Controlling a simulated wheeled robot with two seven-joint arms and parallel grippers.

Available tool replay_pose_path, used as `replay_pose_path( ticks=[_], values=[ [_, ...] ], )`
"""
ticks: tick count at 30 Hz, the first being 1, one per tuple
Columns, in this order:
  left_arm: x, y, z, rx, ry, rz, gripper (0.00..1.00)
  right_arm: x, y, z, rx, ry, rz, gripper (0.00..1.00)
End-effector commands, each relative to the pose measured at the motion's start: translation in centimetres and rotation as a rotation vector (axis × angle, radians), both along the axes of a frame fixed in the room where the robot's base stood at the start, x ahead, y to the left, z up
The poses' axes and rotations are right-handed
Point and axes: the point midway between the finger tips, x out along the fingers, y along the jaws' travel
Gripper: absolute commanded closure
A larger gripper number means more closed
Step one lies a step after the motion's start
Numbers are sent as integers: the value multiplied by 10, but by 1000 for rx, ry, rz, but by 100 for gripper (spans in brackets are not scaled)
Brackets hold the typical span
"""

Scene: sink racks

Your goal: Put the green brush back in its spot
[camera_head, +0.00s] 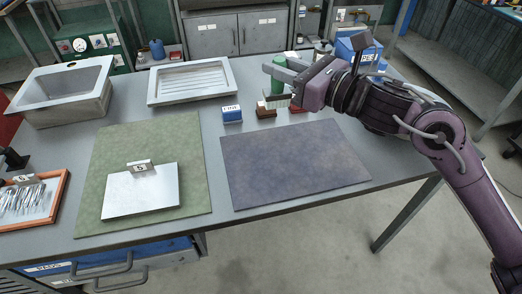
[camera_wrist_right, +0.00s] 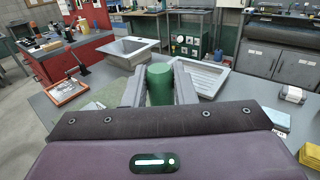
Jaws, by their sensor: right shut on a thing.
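My right gripper (camera_head: 276,72) is shut on the green brush (camera_head: 279,84), above the back middle of the bench. The brush's green handle (camera_wrist_right: 159,84) stands between the two fingers in the right wrist view. Pale bristles show at its lower end in the head view, close above a small brown block (camera_head: 265,110). I cannot tell whether the brush touches that block. A blue block with a white label (camera_head: 232,114) stands left of the brown block. My left gripper is not in view. I cannot make out which place is the brush's spot.
A dark blue mat (camera_head: 295,165) lies clear in front. A green mat (camera_head: 100,205) holds a metal plate (camera_head: 140,192). A sink (camera_head: 62,92) and a white drain tray (camera_head: 192,82) stand at the back left. A blue box (camera_head: 350,50) is near my right wrist.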

Motion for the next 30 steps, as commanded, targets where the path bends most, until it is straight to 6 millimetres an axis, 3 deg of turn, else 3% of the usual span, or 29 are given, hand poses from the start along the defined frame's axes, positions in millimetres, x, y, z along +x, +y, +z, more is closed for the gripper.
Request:
replay_pose_path(
  ticks=[4,18,26,30],
  values=[
    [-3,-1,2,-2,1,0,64,-1,1,-19,0,10,15,98],
    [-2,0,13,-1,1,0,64,-2,0,-135,0,6,12,99],
    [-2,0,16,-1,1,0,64,-1,0,-161,0,2,11,99],
    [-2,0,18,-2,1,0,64,-1,0,-183,1,3,11,99]
  ],
)
